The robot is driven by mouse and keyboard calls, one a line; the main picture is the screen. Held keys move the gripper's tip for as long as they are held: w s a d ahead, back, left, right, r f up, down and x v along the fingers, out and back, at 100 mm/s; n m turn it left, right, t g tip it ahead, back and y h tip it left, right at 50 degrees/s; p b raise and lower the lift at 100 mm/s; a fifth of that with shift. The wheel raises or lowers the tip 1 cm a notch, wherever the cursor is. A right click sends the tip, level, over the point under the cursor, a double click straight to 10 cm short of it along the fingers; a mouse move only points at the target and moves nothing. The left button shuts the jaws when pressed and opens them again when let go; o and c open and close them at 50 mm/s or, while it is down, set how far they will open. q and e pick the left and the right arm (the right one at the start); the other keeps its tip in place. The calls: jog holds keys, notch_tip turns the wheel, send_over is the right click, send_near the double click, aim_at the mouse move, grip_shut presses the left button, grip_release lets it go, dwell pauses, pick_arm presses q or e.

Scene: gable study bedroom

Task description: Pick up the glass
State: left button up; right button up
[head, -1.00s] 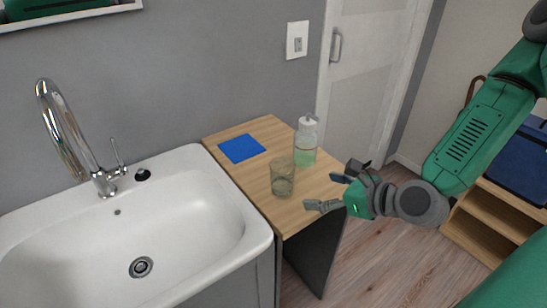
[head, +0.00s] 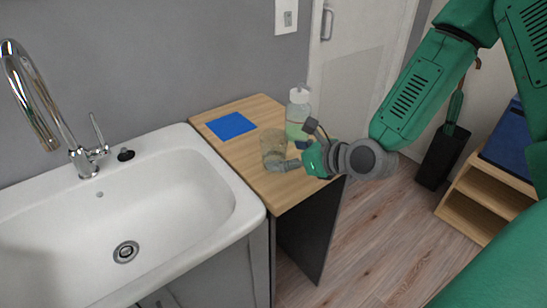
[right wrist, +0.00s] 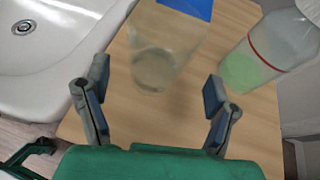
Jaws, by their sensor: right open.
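The clear glass (head: 272,147) stands upright on the small wooden table, in front of the bottle. In the right wrist view the glass (right wrist: 156,58) is ahead of my fingers, near the middle between them. My right gripper (head: 299,148) is open at the right side of the glass. In the right wrist view its two fingers (right wrist: 153,100) are wide apart with nothing between their tips. In the head view one finger reaches close to the glass; I cannot tell whether it touches. My left gripper is not in view.
A bottle with green liquid (head: 297,112) stands close behind the gripper; it is at the right in the wrist view (right wrist: 270,50). A blue square (head: 231,125) lies on the wooden table (head: 205,118). A white sink (head: 190,190) with a tap adjoins the table's left side.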

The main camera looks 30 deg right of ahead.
aim_at(285, 156)
jog(key=x, duration=0.3)
jog(key=shift+w+a+f, duration=0.1)
jog(key=shift+w+f, duration=0.15)
jog(key=shift+f, duration=0.15)
jog(key=shift+w+a+f, duration=0.1)
jog(key=shift+w+a, duration=0.1)
jog(key=shift+w, duration=0.2)
jog(key=shift+s, duration=0.1)
jog(key=c, duration=1.4)
